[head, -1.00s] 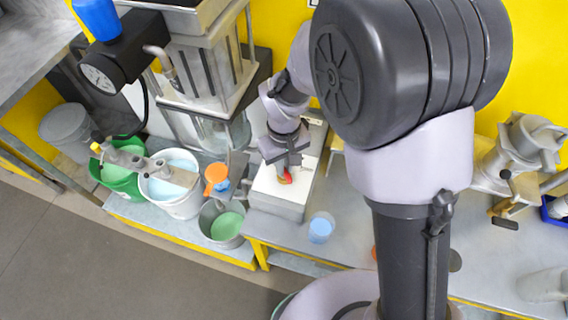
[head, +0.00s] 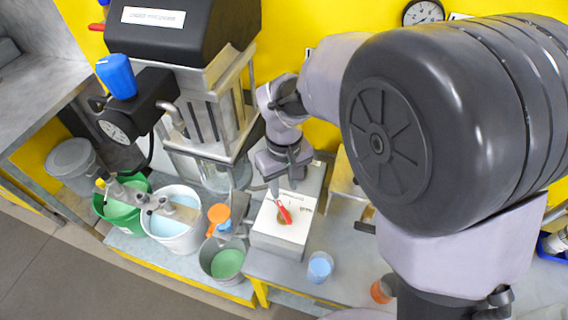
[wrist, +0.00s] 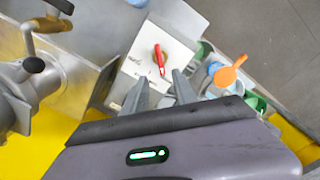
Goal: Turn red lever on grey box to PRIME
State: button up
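The red lever (head: 284,213) sits on the white face of the grey box (head: 278,245), which stands on the bench in the middle of the head view. The red lever (wrist: 159,60) also shows in the wrist view, ahead of my fingers on the white panel (wrist: 150,45). Small marks on the panel are too small to read. My gripper (head: 283,186) is just behind and above the lever in the head view. In the wrist view my gripper (wrist: 158,80) has its two fingers apart with nothing between them, and the lever is beyond the fingertips.
An orange scoop (head: 218,214) and a metal bucket (head: 222,262) with green contents stand left of the box. A blue-filled cup (head: 320,266) stands at its right. White (head: 174,220) and green (head: 122,200) buckets are further left. A machine with a gauge rises behind.

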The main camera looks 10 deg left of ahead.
notch_tip(320, 180, up, 6)
jog(key=p, duration=0.1)
jog(key=shift+r, duration=0.2)
